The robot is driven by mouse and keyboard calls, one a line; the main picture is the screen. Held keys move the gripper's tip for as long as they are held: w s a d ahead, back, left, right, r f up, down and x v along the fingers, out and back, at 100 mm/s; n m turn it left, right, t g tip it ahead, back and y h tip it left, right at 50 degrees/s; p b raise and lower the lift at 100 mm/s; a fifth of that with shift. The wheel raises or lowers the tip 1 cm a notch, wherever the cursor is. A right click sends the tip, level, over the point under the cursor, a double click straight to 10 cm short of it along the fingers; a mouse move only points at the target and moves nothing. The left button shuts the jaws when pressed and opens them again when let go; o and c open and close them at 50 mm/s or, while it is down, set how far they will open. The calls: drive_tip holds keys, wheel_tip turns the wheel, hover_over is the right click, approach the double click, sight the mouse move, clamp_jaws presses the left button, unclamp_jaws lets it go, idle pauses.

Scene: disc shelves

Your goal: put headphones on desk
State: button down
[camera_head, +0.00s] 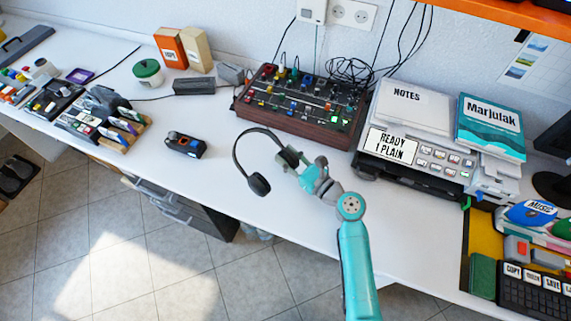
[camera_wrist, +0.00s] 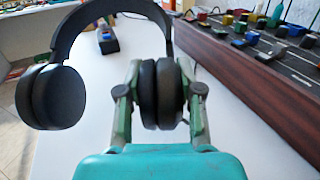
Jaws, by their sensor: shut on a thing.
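The black headphones (camera_head: 259,184) are in my gripper (camera_head: 304,166), over the white desk (camera_head: 225,190) near its front edge. In the wrist view my gripper (camera_wrist: 161,98) is shut on one ear cup of the headphones (camera_wrist: 162,85), with a finger on each side of it. The other ear cup hangs free at the left, and the headband arches above. I cannot tell whether the headphones touch the desk.
A mixer with wooden sides (camera_head: 300,105) stands behind my gripper. A printer (camera_head: 415,150) with notes and a book stands to the right. A small dark device (camera_head: 185,144) lies to the left. Bare desk lies between the device and the mixer.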

drive_tip(key=shift+f, duration=2.25)
drive_tip(key=c, duration=0.7)
unclamp_jaws()
drive_tip(key=shift+f, duration=0.1)
drive_tip(key=shift+c, duration=0.2)
drive_tip(key=v, duration=1.1)
drive_tip(key=shift+s, duration=0.15)
drive_tip(key=shift+s+d, duration=0.25)
drive_tip(key=shift+d, duration=0.05)
